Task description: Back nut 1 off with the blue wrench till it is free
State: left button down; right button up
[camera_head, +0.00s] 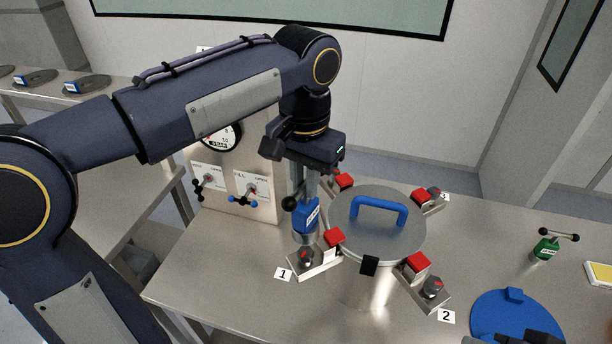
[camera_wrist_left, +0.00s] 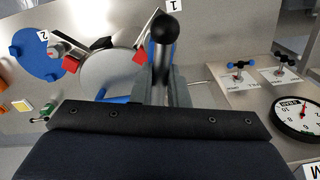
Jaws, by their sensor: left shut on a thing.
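My left gripper (camera_head: 306,180) points down and is shut on the blue wrench (camera_head: 308,214), which stands upright with a black ball-ended bar. In the left wrist view, my left gripper's fingers (camera_wrist_left: 166,88) and the wrench's black ball (camera_wrist_left: 163,28) show. Nut 1 (camera_head: 305,257) sits on the bracket by the label 1, at the vessel's front left. The wrench's lower end is just above or behind the nut; I cannot tell whether they touch. In the wrist view the nut is hidden. A dark part at the head view's bottom right edge may be my right gripper.
The vessel's lid (camera_head: 377,228) has a blue handle and red clamp blocks around it. Nut 2 (camera_head: 433,287) and nut 3 (camera_head: 434,193) are on its right. A green wrench (camera_head: 545,247) and a blue disc (camera_head: 515,318) are further right. A gauge panel (camera_head: 236,170) stands behind left.

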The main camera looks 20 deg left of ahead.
aim_at(306, 202)
pick_arm(q)
jog(key=shift+w+f, duration=0.1)
jog(key=shift+f, duration=0.05)
jog(key=shift+f+b, duration=2.6)
jog(key=shift+f, duration=1.3)
jog(key=shift+n, duration=0.4)
jog(key=shift+n+p, duration=1.1)
jog(key=shift+n, duration=1.5)
jog(key=shift+n+p, duration=0.55)
jog(key=shift+n, duration=1.35)
jog(key=shift+n+p, duration=0.3)
jog(key=shift+n, duration=1.1)
jog(key=shift+r, duration=0.15)
